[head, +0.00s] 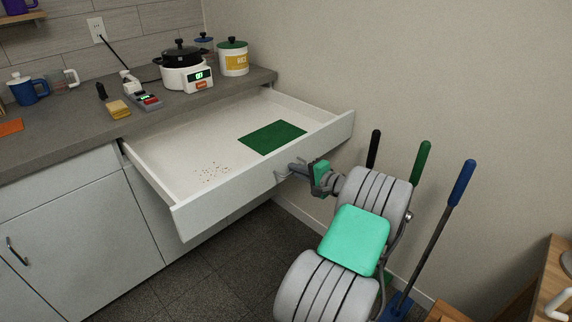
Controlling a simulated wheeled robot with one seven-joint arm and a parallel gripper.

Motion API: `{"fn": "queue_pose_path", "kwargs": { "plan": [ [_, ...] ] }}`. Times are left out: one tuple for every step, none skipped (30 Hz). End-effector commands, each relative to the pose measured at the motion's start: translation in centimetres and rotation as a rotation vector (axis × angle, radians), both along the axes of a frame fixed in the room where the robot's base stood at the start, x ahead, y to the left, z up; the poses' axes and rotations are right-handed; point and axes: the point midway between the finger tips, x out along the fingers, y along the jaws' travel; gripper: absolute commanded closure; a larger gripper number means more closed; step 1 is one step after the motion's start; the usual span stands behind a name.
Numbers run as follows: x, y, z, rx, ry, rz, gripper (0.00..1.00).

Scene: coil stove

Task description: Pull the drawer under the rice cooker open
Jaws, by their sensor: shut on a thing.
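The white drawer (190,213) under the counter is pulled far out. A green mat (272,137) and scattered brown crumbs (214,172) lie inside it. The rice cooker (184,70), white with a black lid and a lit display, stands on the counter above the drawer. My gripper (284,175) is at the outer face of the drawer front, right of its middle, and is shut on the drawer handle. The handle is mostly hidden by my gripper.
The grey counter (60,150) holds a blue mug (29,90), a yellow sponge (119,110) and a rice canister (233,60). Long-handled tools with black, green and blue grips (462,182) lean by the right wall, close to my arm. Dark floor (215,275) is free below the drawer.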

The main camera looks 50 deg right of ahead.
Motion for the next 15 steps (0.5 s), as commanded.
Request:
{"fn": "queue_pose_path", "kwargs": {
  "plan": [
    [-0.32,0.19,-0.14,0.005,0.002,0.002,1.00],
    [-0.49,0.21,-0.15,0.005,0.002,0.002,1.00],
    [-0.65,0.23,-0.17,0.005,0.002,0.002,1.00],
    [-0.76,0.23,-0.16,0.005,0.002,0.002,1.00],
    [-0.85,0.24,-0.18,0.005,0.002,0.002,1.00],
    [-0.93,0.25,-0.18,0.005,0.001,0.002,1.00],
    [-0.97,0.25,-0.18,0.005,0.001,0.002,1.00],
    [-1.00,0.25,-0.18,0.005,0.001,0.002,1.00],
    [-1.02,0.25,-0.19,0.005,0.001,0.002,1.00],
    [-1.03,0.25,-0.20,0.005,0.002,0.002,1.00],
    [-1.02,0.25,-0.20,0.005,0.002,0.002,1.00],
    [-1.01,0.24,-0.20,0.005,0.002,0.002,1.00],
    [-1.01,0.24,-0.20,0.004,0.002,0.002,1.00],
    [-1.01,0.23,-0.20,0.003,0.002,0.001,1.00],
    [-1.00,0.23,-0.21,0.003,0.002,0.001,1.00]
  ]
}}
